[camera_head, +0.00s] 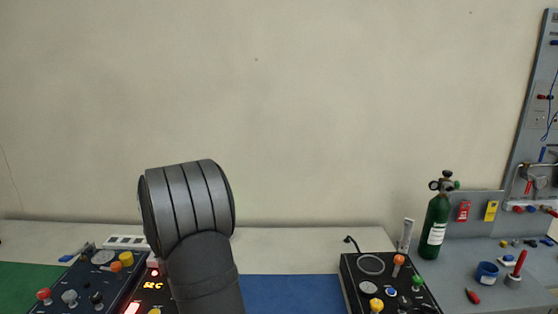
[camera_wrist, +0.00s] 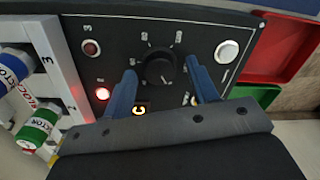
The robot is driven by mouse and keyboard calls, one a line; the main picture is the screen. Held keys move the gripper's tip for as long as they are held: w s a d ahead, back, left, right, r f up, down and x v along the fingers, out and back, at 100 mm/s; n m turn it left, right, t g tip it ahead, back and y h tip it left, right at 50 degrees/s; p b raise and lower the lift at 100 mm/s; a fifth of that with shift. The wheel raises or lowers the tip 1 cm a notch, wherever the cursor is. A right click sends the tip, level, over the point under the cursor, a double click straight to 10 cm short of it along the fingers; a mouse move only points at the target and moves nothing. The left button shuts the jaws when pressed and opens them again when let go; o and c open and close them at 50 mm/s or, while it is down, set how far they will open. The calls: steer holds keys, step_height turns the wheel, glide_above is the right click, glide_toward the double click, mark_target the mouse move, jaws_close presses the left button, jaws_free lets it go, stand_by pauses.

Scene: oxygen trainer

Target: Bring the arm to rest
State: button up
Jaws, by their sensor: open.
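My gripper (camera_wrist: 162,66) shows in the wrist view with its two blue fingers apart and nothing held between them. A black round knob (camera_wrist: 160,70) on a dark panel (camera_wrist: 120,32) appears between the fingertips, with a gap on each side. I cannot tell how far the fingertips are from the panel. In the head view, my grey arm (camera_head: 190,208) rises in front of the table left of centre. My gripper is not visible in that view.
Red (camera_wrist: 292,40) and green trays lie right. In the head view, control boxes flank my arm, and a green cylinder (camera_head: 435,222) stands right.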

step_height(320, 180, up, 17)
step_height(320, 180, down, 18)
steer(key=shift+r, duration=0.25)
steer(key=m, duration=0.4)
steer(key=shift+r+m, duration=0.1)
steer(key=shift+m, duration=0.2)
steer(key=m, duration=0.4)
steer(key=shift+w+m, duration=0.1)
steer(key=shift+m, duration=0.3)
steer(key=m, duration=0.4)
steer(key=shift+d+y, duration=0.1)
steer(key=shift+y, duration=0.2)
steer(key=shift+m, duration=2.3)
